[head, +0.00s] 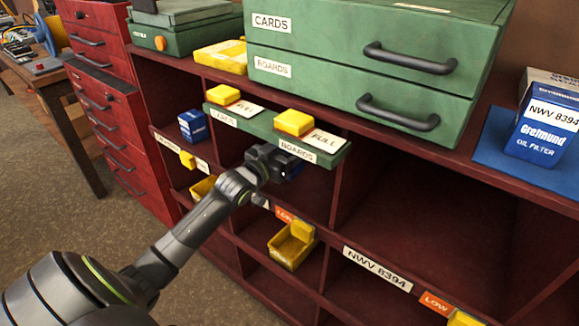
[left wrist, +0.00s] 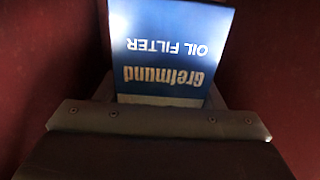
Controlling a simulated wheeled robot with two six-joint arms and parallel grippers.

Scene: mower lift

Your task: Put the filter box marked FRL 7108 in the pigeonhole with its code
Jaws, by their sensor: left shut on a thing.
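My left gripper (head: 280,165) reaches into a middle pigeonhole of the dark red shelf, just under the green ledge (head: 262,135). It is shut on a blue and white filter box (head: 293,170), mostly hidden behind it in the head view. In the left wrist view the box (left wrist: 170,50) shows "OIL FILTER" and "Greimund" upside down, with dark red walls on both sides. Its code cannot be read. The label (head: 261,201) on the rail below this pigeonhole is mostly hidden by my arm. My right gripper is not in view.
Another filter box (head: 545,128), marked NWV 8394, stands on a blue mat (head: 490,140) at the right. A blue box (head: 193,125) sits in a left pigeonhole. A label NWV 8394 (head: 377,268) fronts an empty pigeonhole. Yellow bins (head: 291,246) and green drawers (head: 370,60) are near.

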